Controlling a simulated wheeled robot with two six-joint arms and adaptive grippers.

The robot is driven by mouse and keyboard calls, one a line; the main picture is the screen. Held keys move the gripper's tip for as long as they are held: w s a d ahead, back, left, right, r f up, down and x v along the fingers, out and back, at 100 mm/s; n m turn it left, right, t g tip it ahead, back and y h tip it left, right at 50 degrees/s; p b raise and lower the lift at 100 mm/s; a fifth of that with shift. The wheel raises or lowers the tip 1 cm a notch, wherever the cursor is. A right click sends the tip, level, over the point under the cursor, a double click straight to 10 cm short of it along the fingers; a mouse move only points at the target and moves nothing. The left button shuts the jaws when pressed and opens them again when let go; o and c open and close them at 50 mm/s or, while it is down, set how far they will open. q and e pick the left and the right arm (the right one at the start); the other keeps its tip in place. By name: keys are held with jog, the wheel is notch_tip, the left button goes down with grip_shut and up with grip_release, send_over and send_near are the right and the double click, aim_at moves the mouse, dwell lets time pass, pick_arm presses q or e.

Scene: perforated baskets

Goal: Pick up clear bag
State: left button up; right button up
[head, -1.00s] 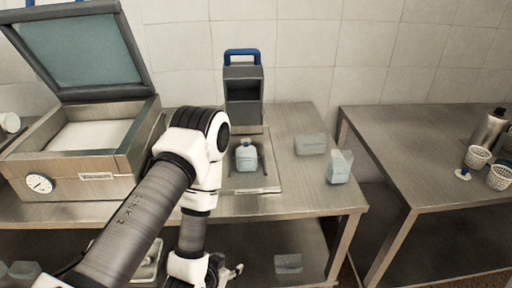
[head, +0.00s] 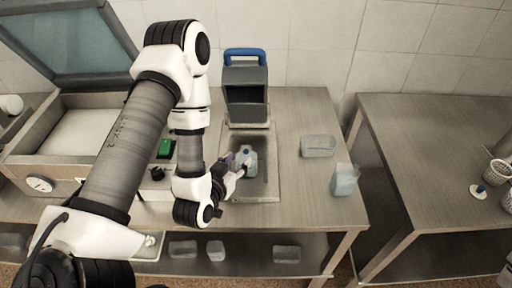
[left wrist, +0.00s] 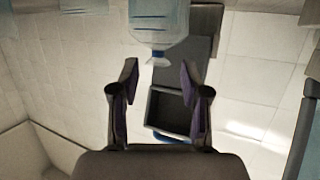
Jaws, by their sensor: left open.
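A clear, bluish, bottle-shaped container (head: 247,162) with a narrow neck stands in the grey recessed tray on the table. It shows upside down at the top of the left wrist view (left wrist: 158,25), with blue bands around it. My left gripper (head: 237,170) is open and empty, with its fingers close to the container's left side; I cannot tell if they touch it. In the left wrist view the fingers (left wrist: 158,75) are spread apart, pointing toward the container's neck. A clear bag-like pouch (head: 345,180) stands at the table's right edge. My right gripper is not in view.
A clear box-like container (head: 318,146) lies behind the pouch. A dark grey machine (head: 246,95) with a blue handle stands behind the tray. An open-lidded machine is at left. White perforated baskets (head: 497,172) stand on the right table, across a gap.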

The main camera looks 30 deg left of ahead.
aim_at(245, 153)
pick_arm(q)
jog(key=shift+b+x, duration=0.4)
jog(key=shift+x, duration=0.4)
jog(key=shift+w+r+p, duration=0.4)
jog(key=shift+w+p, duration=0.15)
jog(key=shift+p, duration=0.5)
jog(key=x, duration=0.3)
jog(key=shift+w+f+p, duration=0.2)
jog(key=shift+f+p, duration=0.2)
jog(key=shift+w+f, duration=0.25)
jog(key=shift+w, duration=0.05)
jog(key=shift+s+r, duration=0.1)
jog(key=shift+s, duration=0.05)
jog(key=shift+c, duration=0.9)
jog(key=shift+s+r, duration=0.15)
jog(key=shift+s, duration=0.05)
grip_shut()
jog(key=shift+w, duration=0.1)
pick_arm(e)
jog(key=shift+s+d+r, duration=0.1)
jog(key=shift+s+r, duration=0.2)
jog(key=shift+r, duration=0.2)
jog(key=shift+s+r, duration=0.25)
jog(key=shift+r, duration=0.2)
